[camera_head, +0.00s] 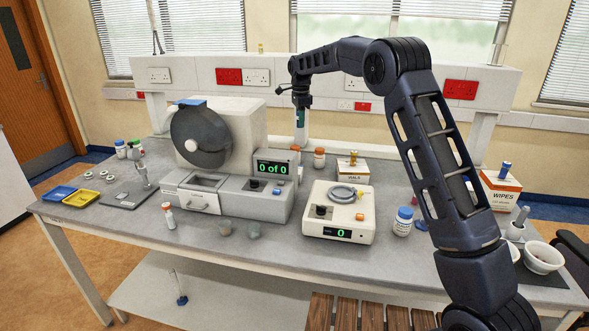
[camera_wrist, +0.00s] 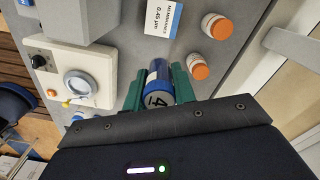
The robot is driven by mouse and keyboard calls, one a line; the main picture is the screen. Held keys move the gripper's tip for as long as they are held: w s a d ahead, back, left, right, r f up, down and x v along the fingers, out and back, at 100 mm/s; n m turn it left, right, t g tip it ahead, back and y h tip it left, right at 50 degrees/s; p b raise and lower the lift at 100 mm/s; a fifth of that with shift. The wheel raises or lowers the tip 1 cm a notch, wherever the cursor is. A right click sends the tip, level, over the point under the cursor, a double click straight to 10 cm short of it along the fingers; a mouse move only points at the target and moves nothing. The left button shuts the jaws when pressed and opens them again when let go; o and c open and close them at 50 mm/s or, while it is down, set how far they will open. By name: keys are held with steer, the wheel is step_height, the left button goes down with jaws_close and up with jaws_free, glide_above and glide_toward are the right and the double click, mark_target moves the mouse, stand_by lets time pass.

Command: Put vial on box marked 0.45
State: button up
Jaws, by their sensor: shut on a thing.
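My gripper (camera_wrist: 158,82) is shut on a vial (camera_wrist: 158,100), its green fingers on both sides. The vial shows blue and white, with a dark marking on its near end. In the head view my gripper (camera_head: 300,118) hangs above the back of the bench, pointing down. The white box (camera_wrist: 160,17) marked MEMBRANES 0.45 µm shows at the top of the wrist view, ahead of the vial and apart from it. I cannot make out this box in the head view; the large machine may hide it.
Two orange-capped bottles (camera_wrist: 201,72) stand beside the box. The large drum machine (camera_head: 230,160) and a smaller device (camera_head: 340,212) stand in front. A second small box (camera_head: 352,172) and a WIPES box (camera_head: 500,190) are to the right. A shelf with sockets (camera_head: 220,78) runs behind.

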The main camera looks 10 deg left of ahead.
mark_target(300, 170)
step_height(300, 170, down, 20)
steer(key=shift+r, duration=0.2)
stand_by(0.4)
steer(key=shift+f, duration=0.1)
steer(key=o, duration=1)
step_height(300, 170, up, 12)
steer(key=shift+r, duration=0.15)
